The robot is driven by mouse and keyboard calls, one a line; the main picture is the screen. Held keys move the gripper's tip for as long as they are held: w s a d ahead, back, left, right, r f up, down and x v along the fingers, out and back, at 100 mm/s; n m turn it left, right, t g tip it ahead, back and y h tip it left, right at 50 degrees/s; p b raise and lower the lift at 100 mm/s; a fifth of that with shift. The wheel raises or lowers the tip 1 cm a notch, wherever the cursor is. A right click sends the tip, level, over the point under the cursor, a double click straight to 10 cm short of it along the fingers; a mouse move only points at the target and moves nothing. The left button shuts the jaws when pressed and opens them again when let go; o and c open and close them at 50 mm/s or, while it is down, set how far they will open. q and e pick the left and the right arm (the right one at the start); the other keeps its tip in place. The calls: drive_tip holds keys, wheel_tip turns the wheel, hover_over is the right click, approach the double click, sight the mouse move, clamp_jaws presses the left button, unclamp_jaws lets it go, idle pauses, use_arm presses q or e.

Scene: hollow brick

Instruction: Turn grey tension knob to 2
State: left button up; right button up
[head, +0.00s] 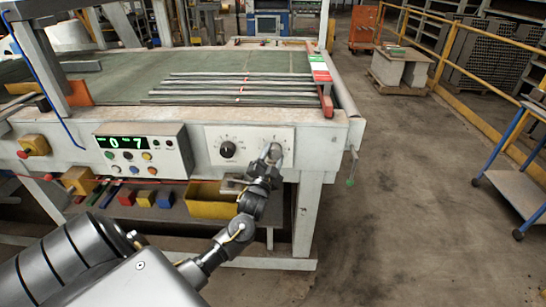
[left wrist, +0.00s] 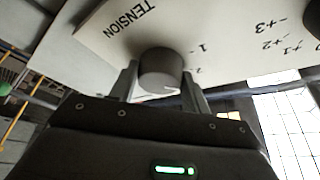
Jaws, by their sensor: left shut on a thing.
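The grey tension knob (left wrist: 160,68) sits on a white panel marked TENSION, with the numbers 1 and 2 beside it in the left wrist view. My left gripper (left wrist: 162,82) is shut on the knob, one finger on each side. A pale mark shows low on the knob's rim; I cannot tell exactly which number it points at. In the head view my left gripper (head: 271,157) is at the right part of the white panel (head: 250,133) and hides most of the knob. My right gripper is not in view.
A black knob (head: 227,149) is on the same panel, to the left. A control box (head: 145,150) with a green display and several buttons is further left. Yellow, blue and red bins stand below. The floor (head: 400,200) at right is clear.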

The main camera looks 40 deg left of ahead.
use_arm(q)
drive_tip(key=o, duration=1)
drive_tip(key=b+v, duration=0.2)
drive_tip(key=v, duration=0.9)
drive_tip(key=shift+w, duration=0.1)
